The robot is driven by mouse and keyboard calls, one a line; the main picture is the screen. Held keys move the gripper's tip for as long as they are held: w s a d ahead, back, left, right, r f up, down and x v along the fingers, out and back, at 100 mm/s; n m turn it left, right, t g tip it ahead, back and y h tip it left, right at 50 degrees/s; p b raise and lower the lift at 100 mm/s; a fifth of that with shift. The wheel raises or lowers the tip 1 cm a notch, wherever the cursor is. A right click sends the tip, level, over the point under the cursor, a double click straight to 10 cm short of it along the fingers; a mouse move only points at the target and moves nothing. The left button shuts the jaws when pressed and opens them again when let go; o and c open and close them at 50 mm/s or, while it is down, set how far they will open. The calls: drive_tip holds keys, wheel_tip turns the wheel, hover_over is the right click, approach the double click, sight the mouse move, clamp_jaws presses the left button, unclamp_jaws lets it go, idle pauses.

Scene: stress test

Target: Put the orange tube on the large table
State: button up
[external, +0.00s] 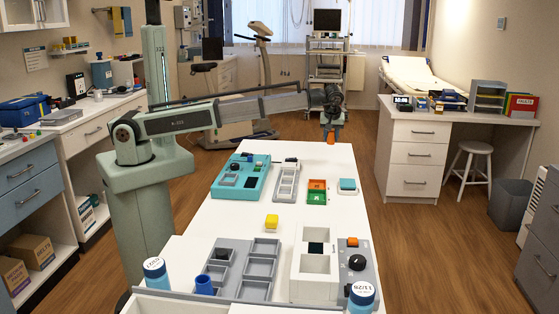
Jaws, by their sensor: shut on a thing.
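The orange tube (331,138) shows as a small orange piece under my gripper (331,129) at the far end of the long white table (232,218), which I take to be the large table. My gripper points down and is shut on the orange tube; its fingers are small and dark here. The tube overlaps the table's far edge in this view. I cannot tell whether it touches the tabletop or hangs beyond or above it.
Bare tabletop lies at the far end. A white desk (418,152) stands right.

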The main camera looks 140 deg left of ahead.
sight(329, 162)
drive_tip(key=shift+f, duration=4.35)
drive_tip(key=shift+f, duration=0.1)
drive_tip(key=o, duration=1)
drive_tip(key=v, duration=1.2)
